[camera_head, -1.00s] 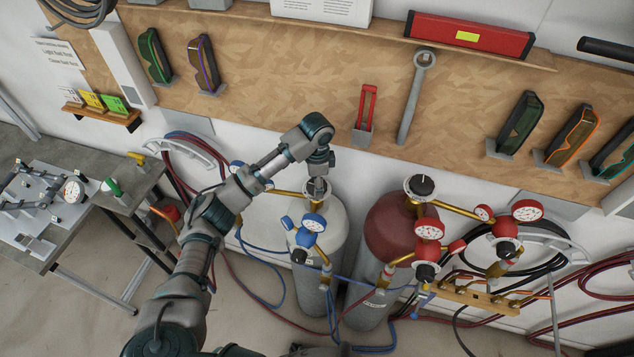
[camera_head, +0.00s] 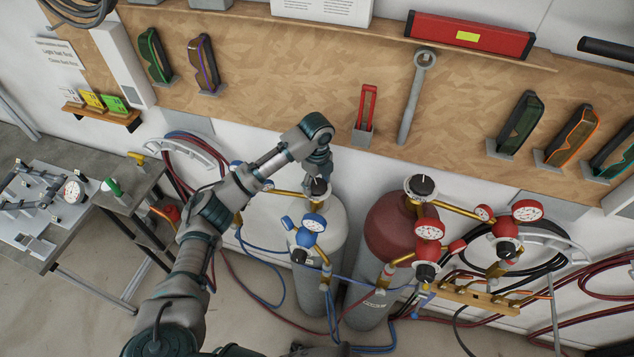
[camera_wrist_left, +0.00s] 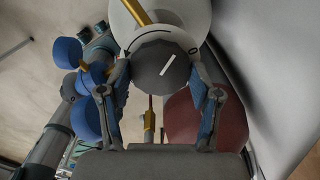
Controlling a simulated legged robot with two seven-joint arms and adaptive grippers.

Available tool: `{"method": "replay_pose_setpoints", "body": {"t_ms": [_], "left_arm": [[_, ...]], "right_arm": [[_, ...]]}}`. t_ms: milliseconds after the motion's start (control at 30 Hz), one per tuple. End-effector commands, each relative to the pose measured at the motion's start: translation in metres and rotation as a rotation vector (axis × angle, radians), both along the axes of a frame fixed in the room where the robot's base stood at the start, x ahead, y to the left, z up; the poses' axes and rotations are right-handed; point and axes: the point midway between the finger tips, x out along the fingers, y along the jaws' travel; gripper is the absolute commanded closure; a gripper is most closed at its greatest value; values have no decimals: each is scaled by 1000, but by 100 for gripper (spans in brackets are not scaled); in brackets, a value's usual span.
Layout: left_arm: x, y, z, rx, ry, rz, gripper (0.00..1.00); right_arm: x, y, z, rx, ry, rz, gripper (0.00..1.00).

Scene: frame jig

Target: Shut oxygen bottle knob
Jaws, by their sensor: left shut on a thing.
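The oxygen bottle (camera_head: 325,240) is the pale grey-white cylinder with blue gauges, standing upright left of the dark red bottle. Its knob (camera_wrist_left: 164,66) is dark grey and round with a white line mark, and fills the middle of the left wrist view. My left gripper (camera_head: 318,180) is above the bottle top, pointing down. In the left wrist view its two fingers (camera_wrist_left: 163,82) stand on either side of the knob, shut on it. In the head view the gripper partly hides the knob. My right gripper does not show.
The dark red bottle (camera_head: 393,235) with red gauges (camera_head: 430,229) stands close at the right. Blue gauges (camera_head: 313,222) stick out in front of the oxygen bottle. Red and blue hoses lie around both bottles. The wooden tool board (camera_head: 300,85) is close behind.

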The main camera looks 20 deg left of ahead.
Motion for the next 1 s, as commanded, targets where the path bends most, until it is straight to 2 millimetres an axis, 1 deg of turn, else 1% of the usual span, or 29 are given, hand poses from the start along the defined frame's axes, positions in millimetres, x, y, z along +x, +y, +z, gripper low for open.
{"method": "replay_pose_setpoints", "body": {"t_ms": [33, 300, 500, 700, 1000], "left_arm": [[3, 0, 5, -3, -12, -41, 71], [3, 1, 4, -1, -13, -286, 71], [3, 1, 4, -1, -13, -434, 71], [3, 1, 4, 0, -13, -537, 71], [3, 1, 4, 1, -13, -603, 71]], "right_arm": [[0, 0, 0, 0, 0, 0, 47], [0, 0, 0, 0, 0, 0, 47], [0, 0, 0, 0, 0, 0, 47], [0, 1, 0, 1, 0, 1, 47], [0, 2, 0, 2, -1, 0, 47]]}}
